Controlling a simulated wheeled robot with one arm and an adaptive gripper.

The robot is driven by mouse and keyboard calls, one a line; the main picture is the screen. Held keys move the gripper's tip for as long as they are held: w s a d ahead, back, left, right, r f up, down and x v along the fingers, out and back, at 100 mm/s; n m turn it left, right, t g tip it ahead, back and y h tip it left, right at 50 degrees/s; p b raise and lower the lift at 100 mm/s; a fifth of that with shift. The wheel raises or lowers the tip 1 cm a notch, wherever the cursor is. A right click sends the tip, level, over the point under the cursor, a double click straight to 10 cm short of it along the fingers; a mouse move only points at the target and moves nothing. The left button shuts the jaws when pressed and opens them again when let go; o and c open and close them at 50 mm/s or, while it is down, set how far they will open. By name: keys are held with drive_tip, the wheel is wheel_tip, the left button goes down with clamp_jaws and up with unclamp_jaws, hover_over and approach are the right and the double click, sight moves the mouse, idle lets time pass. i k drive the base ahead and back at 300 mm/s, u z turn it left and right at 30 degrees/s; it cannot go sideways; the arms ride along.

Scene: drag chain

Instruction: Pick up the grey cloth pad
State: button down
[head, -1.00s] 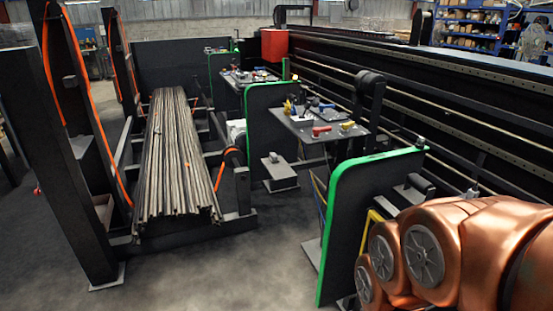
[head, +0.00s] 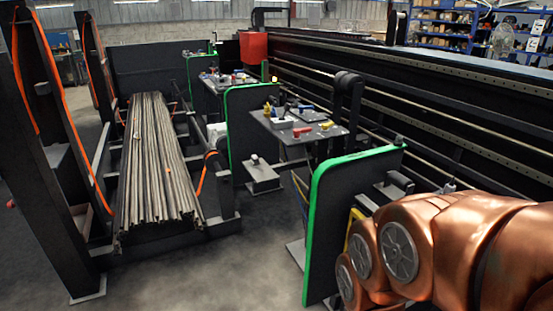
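I cannot make out a grey cloth pad for certain in the head view. A small dark work table (head: 318,137) in the middle holds several small items, too small to tell apart fully. Among them are a red item (head: 301,131), a yellow item (head: 326,125) and a pale block (head: 283,123). My copper-coloured arm fills the lower right, well in front of this table. My gripper is out of view.
Green-edged dark panels (head: 352,215) stand between me and the tables. A rack of long metal bars (head: 150,170) lies on the left, beside dark posts with orange straps. A long machine rail (head: 430,110) runs along the right. Grey floor (head: 215,270) is open at the front.

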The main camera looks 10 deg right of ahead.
sight(255, 160)
drive_tip(key=z, duration=0.1)
drive_tip(key=i, duration=1.35)
drive_tip(key=u, duration=0.7)
drive_tip(key=i, duration=0.9)
drive_tip(key=u, duration=0.45)
